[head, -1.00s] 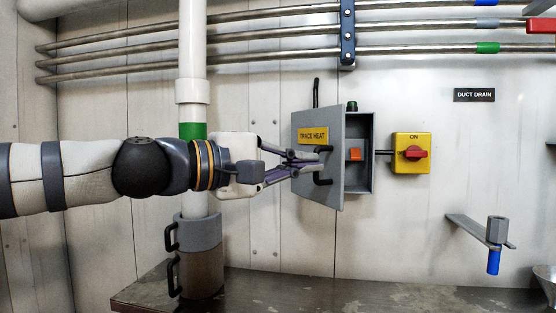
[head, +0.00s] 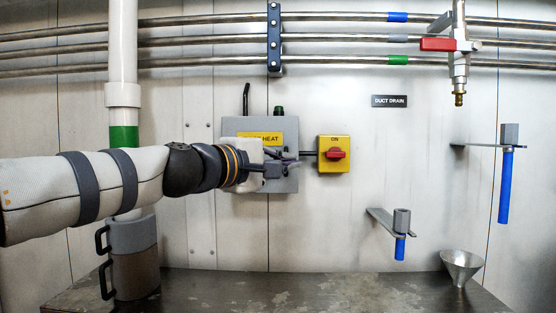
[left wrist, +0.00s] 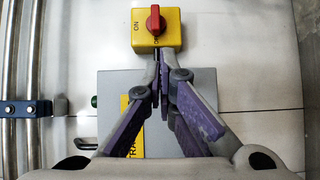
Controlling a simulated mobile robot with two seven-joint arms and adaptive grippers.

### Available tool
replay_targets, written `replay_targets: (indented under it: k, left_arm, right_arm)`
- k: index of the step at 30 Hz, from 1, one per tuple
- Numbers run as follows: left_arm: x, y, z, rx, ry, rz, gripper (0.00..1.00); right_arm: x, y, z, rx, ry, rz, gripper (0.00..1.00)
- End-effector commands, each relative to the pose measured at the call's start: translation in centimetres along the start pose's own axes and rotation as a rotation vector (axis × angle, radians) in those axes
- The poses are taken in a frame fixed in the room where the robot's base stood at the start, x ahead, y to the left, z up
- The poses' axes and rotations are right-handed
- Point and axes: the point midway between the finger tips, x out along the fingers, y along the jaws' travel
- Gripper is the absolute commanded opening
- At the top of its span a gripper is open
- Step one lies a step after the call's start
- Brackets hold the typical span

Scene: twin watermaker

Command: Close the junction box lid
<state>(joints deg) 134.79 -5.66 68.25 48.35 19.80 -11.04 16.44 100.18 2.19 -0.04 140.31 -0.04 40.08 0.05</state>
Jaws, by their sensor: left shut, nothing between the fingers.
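The grey junction box (head: 233,126) is on the wall. Its lid, with the yellow TRACE HEAT label (head: 272,138), lies flat over the box front, and no opening shows. In the left wrist view the grey lid (left wrist: 198,84) faces the camera. My left gripper (head: 294,160) is in front of the lid's right part, with its fingers together and empty. Whether the fingertips touch the lid I cannot tell. My right gripper is not in view.
A yellow switch with a red knob (head: 336,155) sits right of the box. A white pipe (head: 123,60) stands left. Drain brackets (head: 400,222), a red-handled valve (head: 438,44) and a funnel (head: 462,265) are at the right. The wall between switch and brackets is clear.

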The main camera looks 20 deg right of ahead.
Motion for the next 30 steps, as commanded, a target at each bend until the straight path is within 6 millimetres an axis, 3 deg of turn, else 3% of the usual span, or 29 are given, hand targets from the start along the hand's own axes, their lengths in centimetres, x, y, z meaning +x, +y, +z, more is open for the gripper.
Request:
replay_targets:
  k: [30]
  left_arm:
    - [0.61,0.13,-0.09,-0.001,0.074,-0.001,0.00]
  right_arm:
    - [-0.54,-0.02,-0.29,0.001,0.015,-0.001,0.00]
